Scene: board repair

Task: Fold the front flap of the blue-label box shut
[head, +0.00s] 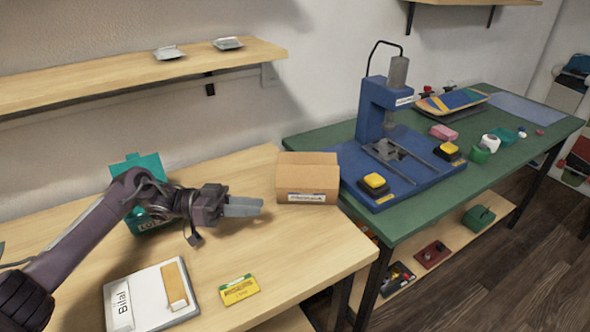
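A brown cardboard box (307,178) stands at the right end of the wooden table, near the edge by the green bench. A label (307,197) with small dark print shows low on its near side; its colour is hard to make out. I cannot clearly tell the front flap from the box's side. My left gripper (262,206) is just left of the box and apart from it, above the table. Its grey fingers lie together, pointing right, with nothing seen between them. My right gripper is not in view.
A teal box (140,169) stands behind my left arm. A white case marked Bilal (148,296) and a yellow packet (239,289) lie in front. A blue press (376,120) stands on the green bench (410,221). The table right of the packet is clear.

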